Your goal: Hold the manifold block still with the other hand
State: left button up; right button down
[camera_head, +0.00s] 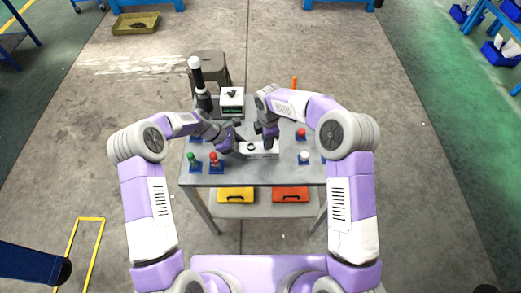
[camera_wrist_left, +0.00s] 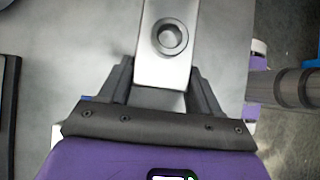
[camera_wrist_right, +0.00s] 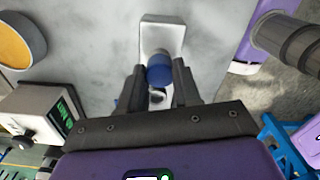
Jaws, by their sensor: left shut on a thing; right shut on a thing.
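The manifold block (camera_head: 258,154) is a light grey bar with round ports, lying at the middle of the grey table. My left gripper (camera_head: 236,148) is shut on the block's left end; in the left wrist view its fingers (camera_wrist_left: 160,90) press both sides of the block (camera_wrist_left: 165,65), with one dark round port uncovered. My right gripper (camera_head: 270,140) is over the block's right part. In the right wrist view its fingers (camera_wrist_right: 160,85) are shut around a blue cylindrical part (camera_wrist_right: 159,68) above the block (camera_wrist_right: 162,35). How deep that part sits is hidden.
Green-topped (camera_head: 193,158) and red-topped (camera_head: 214,158) parts stand on blue bases at the left. Another red-topped part (camera_head: 301,133) and a white-topped part (camera_head: 304,156) stand at the right. A display box (camera_head: 232,102) and a black-and-white post (camera_head: 198,80) are at the back.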

jog(key=shift+r, duration=0.15)
jog(key=n, duration=0.4)
jog(key=shift+n, duration=0.7)
jog(key=n, duration=0.3)
jog(key=shift+n, duration=1.1)
jog(key=shift+n, duration=0.9)
jog(key=n, duration=0.3)
